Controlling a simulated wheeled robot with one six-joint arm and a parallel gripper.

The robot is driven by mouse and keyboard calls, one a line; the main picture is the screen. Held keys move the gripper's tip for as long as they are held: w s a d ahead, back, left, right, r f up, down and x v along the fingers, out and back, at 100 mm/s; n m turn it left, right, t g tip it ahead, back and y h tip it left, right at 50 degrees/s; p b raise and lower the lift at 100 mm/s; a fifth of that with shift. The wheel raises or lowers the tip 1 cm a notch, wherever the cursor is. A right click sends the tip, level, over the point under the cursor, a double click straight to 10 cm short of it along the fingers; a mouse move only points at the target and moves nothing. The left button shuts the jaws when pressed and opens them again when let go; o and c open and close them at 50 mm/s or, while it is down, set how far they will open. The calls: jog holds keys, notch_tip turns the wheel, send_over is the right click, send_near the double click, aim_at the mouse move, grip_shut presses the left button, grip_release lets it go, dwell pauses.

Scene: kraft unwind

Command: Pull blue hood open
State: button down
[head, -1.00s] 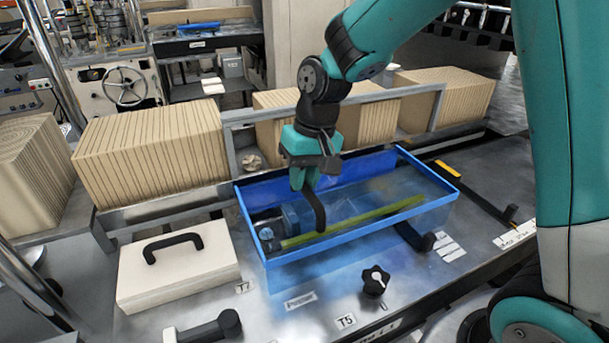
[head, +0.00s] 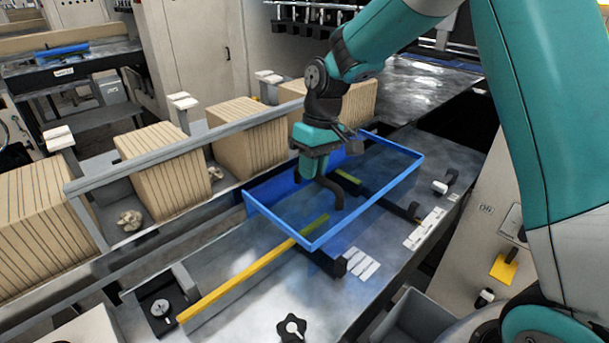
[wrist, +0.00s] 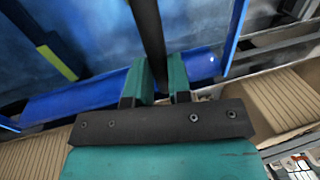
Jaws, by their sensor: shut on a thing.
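The blue hood (head: 367,203) is a see-through cover with a solid blue rim, lying over the metal bench. A black curved handle (head: 331,192) stands up from it. My gripper (head: 312,172) is shut on this handle. In the wrist view the dark handle bar (wrist: 148,35) runs between my teal fingers (wrist: 158,78), and the hood's blue edge (wrist: 100,88) lies beyond them. A yellow bar (head: 240,278) lies bare on the bench left of the hood, its far end under the hood.
Stacks of brown board (head: 250,135) stand behind a grey rail (head: 150,157). A black knob (head: 291,328) and a black-mounted fitting (head: 163,307) sit on the bench at the front. A grey bin (head: 415,322) is at the lower right. The bench right of the hood holds small fittings.

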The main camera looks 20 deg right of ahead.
send_over(335, 175)
jog(key=shift+r, duration=0.1)
dwell(0.4)
jog(key=c, duration=1.1)
grip_release()
jog(key=shift+o, duration=0.2)
jog(key=shift+w+r, duration=0.1)
jog(key=shift+r, duration=0.35)
jog(key=w+d+r+p, duration=0.1)
jog(key=d+r+p, duration=0.1)
jog(key=r, duration=1.4)
jog(key=shift+d, duration=0.5)
